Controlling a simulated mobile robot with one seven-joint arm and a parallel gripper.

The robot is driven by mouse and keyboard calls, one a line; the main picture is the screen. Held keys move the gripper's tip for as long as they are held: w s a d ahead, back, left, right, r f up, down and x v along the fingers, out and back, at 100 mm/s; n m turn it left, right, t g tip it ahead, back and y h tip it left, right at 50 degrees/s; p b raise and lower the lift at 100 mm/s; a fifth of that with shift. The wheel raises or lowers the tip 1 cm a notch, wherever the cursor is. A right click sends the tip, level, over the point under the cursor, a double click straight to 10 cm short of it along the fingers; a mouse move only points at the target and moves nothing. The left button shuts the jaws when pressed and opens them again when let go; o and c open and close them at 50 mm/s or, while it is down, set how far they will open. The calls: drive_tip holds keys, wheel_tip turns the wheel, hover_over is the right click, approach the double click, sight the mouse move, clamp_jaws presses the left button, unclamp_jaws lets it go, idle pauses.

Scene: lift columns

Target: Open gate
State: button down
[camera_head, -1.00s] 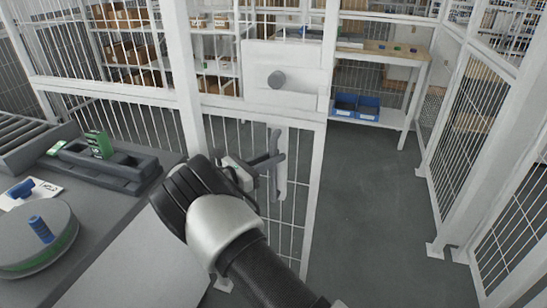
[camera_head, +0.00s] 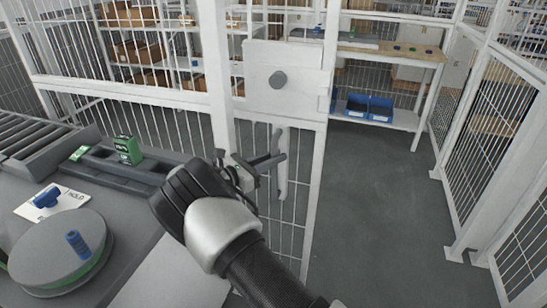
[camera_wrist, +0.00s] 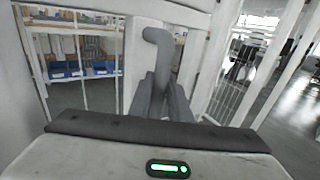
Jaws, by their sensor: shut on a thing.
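Below the plate is a grey lever handle (camera_head: 278,148) on a tall backplate. My gripper (camera_head: 260,166) is at the handle. In the wrist view, my gripper (camera_wrist: 162,97) has its dark fingers shut on the handle (camera_wrist: 160,50), whose bent end rises above them. The finger contact itself is partly hidden in the head view.
A grey worktop at the left holds a round turntable (camera_head: 60,250), a blue piece (camera_head: 77,243) and a green box (camera_head: 127,150). Blue bins (camera_head: 367,107) sit on a shelf beyond the fence. Floor right of the gate (camera_head: 375,215) is clear, bounded by mesh panels (camera_head: 520,240).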

drive_tip(key=shift+w+r, duration=0.1)
drive_tip(key=shift+r, duration=0.05)
drive_tip(key=c, duration=1.6)
unclamp_jaws()
drive_tip(key=shift+c, duration=0.2)
